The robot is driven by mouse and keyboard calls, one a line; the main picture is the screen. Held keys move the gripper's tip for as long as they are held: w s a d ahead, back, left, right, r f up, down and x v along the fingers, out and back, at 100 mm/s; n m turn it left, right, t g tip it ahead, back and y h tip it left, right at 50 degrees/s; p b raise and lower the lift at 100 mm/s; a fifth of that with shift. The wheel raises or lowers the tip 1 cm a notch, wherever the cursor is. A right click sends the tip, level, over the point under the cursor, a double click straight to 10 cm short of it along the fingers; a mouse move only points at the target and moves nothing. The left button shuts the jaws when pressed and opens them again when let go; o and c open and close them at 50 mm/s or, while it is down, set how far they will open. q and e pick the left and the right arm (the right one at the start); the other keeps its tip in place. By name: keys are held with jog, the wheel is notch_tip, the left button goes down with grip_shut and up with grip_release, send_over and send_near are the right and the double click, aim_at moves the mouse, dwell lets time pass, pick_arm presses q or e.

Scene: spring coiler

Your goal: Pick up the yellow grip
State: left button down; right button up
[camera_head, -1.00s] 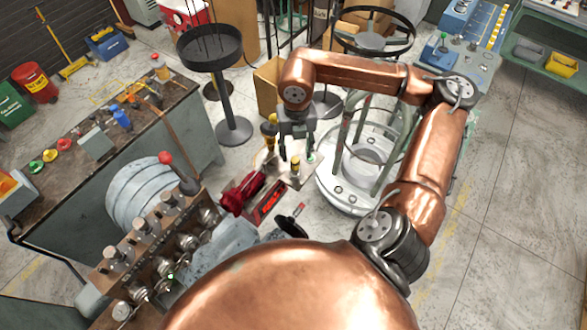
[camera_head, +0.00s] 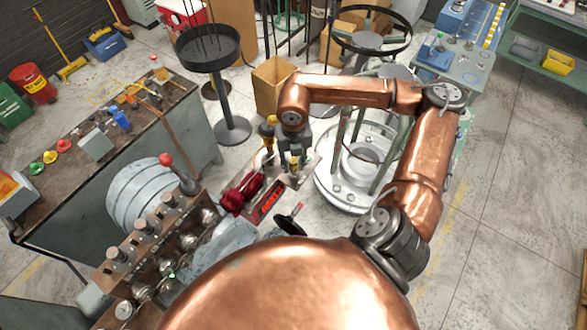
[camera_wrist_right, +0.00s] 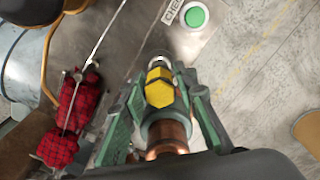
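The yellow grip (camera_wrist_right: 159,87) is a small hexagonal piece on a grey and copper fitting in the right wrist view. In the head view the yellow grip (camera_head: 294,163) shows as a small patch at the fingers, partly hidden. My right gripper (camera_wrist_right: 163,76) has its two greenish fingers spread on both sides of the grip. I cannot tell whether either finger touches it. In the head view my right gripper (camera_head: 292,164) points down over the light plate. My left gripper is not in view.
Red cloth-like material (camera_head: 242,192) and a red box (camera_head: 267,203) lie close to the left of the gripper. A green button (camera_wrist_right: 195,16) sits beyond the grip. A round white machine base (camera_head: 345,195) with upright posts stands at the right.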

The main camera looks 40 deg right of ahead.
grip_shut()
jog(key=shift+r, duration=0.15)
